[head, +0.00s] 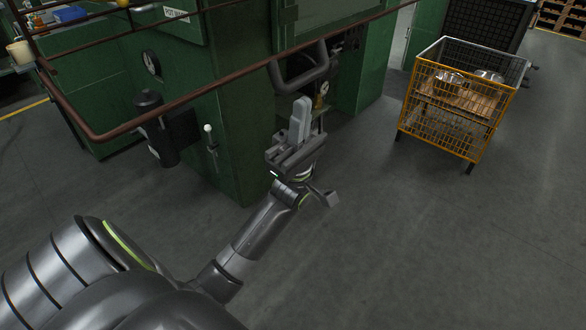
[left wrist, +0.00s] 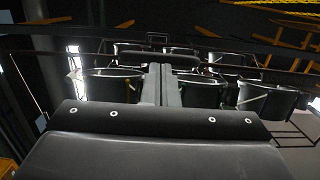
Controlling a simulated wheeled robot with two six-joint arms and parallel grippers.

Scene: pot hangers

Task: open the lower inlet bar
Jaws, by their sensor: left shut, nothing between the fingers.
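My left gripper (head: 300,118) is in front of the green machine, its two fingers shut together with nothing between them. A dark grey U-shaped bar (head: 302,78) is just beyond the fingertips in the head view. In the left wrist view, the shut fingers (left wrist: 160,72) point at a short dark crossbar (left wrist: 172,59); I cannot tell if they touch it. A long reddish-brown rail (head: 200,94) runs across the machine's front and bends back at the left. I cannot tell for sure which of these is the lower inlet bar. My right gripper is not in view.
The green machine (head: 235,130) fills the upper middle. A yellow wire cage cart (head: 438,115) with metal pots stands at the right. Several dark pots (left wrist: 203,92) hang in the left wrist view. The grey floor (head: 430,250) is clear at the lower right.

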